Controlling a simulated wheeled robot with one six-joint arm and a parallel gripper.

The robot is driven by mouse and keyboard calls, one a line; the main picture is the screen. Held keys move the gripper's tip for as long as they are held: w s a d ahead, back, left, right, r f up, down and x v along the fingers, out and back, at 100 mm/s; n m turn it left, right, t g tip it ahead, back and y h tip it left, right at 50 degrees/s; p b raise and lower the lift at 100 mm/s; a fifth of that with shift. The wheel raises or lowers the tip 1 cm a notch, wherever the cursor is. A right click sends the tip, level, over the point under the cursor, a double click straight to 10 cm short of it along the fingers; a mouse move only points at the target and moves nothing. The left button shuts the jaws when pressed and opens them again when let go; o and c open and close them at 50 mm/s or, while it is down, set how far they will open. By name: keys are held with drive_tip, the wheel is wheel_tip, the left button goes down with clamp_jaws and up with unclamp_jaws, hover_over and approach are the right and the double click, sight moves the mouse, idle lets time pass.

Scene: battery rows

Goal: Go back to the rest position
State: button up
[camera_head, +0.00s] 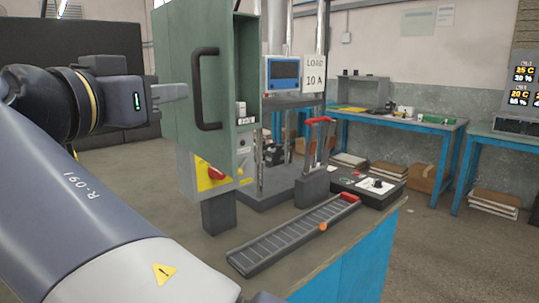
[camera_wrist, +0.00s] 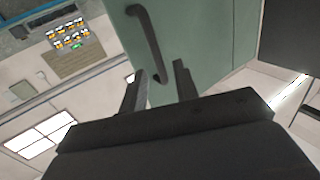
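My gripper (camera_head: 170,92) is at the left in the head view, raised in the air beside a green panel (camera_head: 178,125) with a black handle (camera_head: 203,90). In the wrist view, the two fingers of my gripper (camera_wrist: 159,68) stand apart with nothing between them. The green panel (camera_wrist: 215,35) and its handle (camera_wrist: 150,40) lie beyond the fingertips there. The fingers do not appear to grip the handle. The panel stands out from the test rig and looks like an open door.
A long slotted tray (camera_head: 285,240) lies on the workbench (camera_head: 340,245), near a black box with controls (camera_head: 375,188). The rig has a blue screen (camera_head: 281,72), a "LOAD 10 A" sign (camera_head: 314,74) and a red switch (camera_head: 214,173). Blue-legged tables (camera_head: 440,165) stand behind; open floor lies between.

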sight(194, 89)
drive_tip(key=x, duration=0.7)
drive_tip(key=shift+w+d+f, duration=0.1)
drive_tip(key=shift+w+d, duration=0.05)
drive_tip(key=shift+w, duration=0.1)
drive_tip(key=shift+d+b, duration=0.1)
drive_tip(key=shift+b, duration=0.3)
